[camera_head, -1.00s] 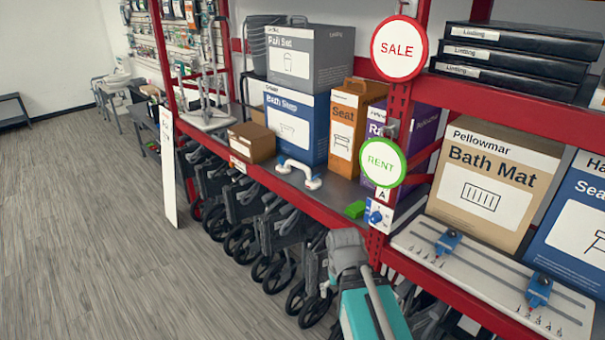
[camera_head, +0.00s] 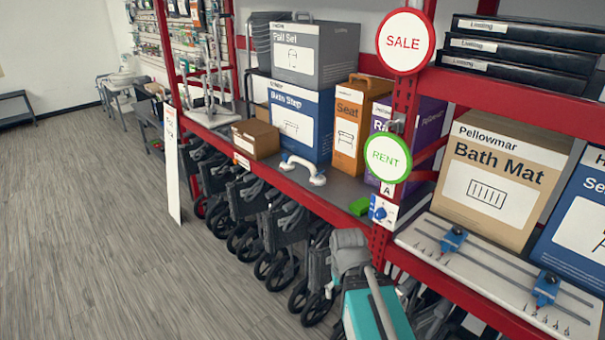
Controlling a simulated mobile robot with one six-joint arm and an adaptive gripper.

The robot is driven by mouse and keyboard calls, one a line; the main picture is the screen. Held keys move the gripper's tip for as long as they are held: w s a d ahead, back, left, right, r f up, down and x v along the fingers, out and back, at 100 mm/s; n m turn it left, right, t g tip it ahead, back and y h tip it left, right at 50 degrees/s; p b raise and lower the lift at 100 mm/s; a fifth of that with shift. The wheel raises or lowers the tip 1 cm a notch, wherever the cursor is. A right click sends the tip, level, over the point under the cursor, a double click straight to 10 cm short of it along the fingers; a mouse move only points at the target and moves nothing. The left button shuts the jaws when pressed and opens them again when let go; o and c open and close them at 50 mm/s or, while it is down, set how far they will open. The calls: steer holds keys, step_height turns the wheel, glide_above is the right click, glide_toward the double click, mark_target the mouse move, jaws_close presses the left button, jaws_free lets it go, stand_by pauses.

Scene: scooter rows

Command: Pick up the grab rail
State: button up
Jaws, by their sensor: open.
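The grab rail (camera_head: 304,167) is a short white bar with a round flange at each end. It lies on the grey shelf board close to the front red edge, in front of the blue Bath Step box. It is left of the green block, with bare shelf between them. My gripper is not in view.
Blue (camera_head: 300,125) and orange (camera_head: 360,130) boxes stand behind the rail, and a small brown carton (camera_head: 256,139) left of it. A green block (camera_head: 359,206) and a red post with a RENT sign (camera_head: 388,159) are right. Folded walkers (camera_head: 252,208) fill the space below. Floor at left is open.

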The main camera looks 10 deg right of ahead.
step_height(320, 180, down, 12)
steer(key=b, duration=1)
steer(key=shift+r+b, duration=0.15)
steer(key=shift+b, duration=0.2)
steer(key=c, duration=0.3)
steer(key=shift+c, duration=0.2)
steer(key=shift+a, duration=0.15)
